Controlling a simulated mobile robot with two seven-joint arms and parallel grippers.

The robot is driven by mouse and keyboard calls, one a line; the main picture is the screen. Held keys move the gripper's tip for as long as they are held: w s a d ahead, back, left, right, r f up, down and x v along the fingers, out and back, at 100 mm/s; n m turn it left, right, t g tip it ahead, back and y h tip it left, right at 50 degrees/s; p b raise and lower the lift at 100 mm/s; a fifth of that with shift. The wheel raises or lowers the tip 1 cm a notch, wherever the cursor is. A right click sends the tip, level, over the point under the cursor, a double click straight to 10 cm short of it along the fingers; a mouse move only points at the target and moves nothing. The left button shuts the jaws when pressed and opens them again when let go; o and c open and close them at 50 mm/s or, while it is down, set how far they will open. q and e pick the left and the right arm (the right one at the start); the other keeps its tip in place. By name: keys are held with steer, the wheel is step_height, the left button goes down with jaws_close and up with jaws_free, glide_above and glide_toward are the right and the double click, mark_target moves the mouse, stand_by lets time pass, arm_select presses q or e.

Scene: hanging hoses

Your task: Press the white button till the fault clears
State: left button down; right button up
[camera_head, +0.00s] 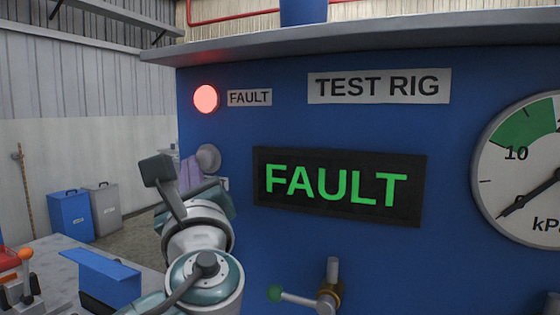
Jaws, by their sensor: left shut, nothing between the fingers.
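The fault lamp (205,98) glows red, and the dark display (340,188) reads FAULT in green letters. My left gripper (206,188) is shut and empty, just below the button in the picture. My own wrist hides much of the gripper, and I cannot tell whether it touches the panel. A small label under the button is mostly hidden. My right gripper is not in view.
A pressure gauge (530,172) is at the panel's right. A valve with a green-knobbed lever (300,298) sticks out low on the panel. A grey bench (50,260) with a blue block (97,275) is at the lower left. Blue and grey bins stand on the floor behind.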

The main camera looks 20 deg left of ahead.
arm_select(q)
steer(key=shift+w+b, duration=0.5)
stand_by(0.5)
steer(key=shift+s, duration=0.1)
stand_by(0.8)
steer(key=shift+s+p, duration=0.65)
steer(key=shift+s, duration=0.15)
steer(key=shift+s, duration=0.1)
steer(key=s+p, duration=0.1)
steer(key=s, duration=0.1)
steer(key=s+p, duration=0.1)
steer(key=s, duration=0.1)
steer(key=shift+s+a+p, duration=0.2)
steer(key=shift+s+p, duration=0.15)
steer(key=shift+s, duration=0.05)
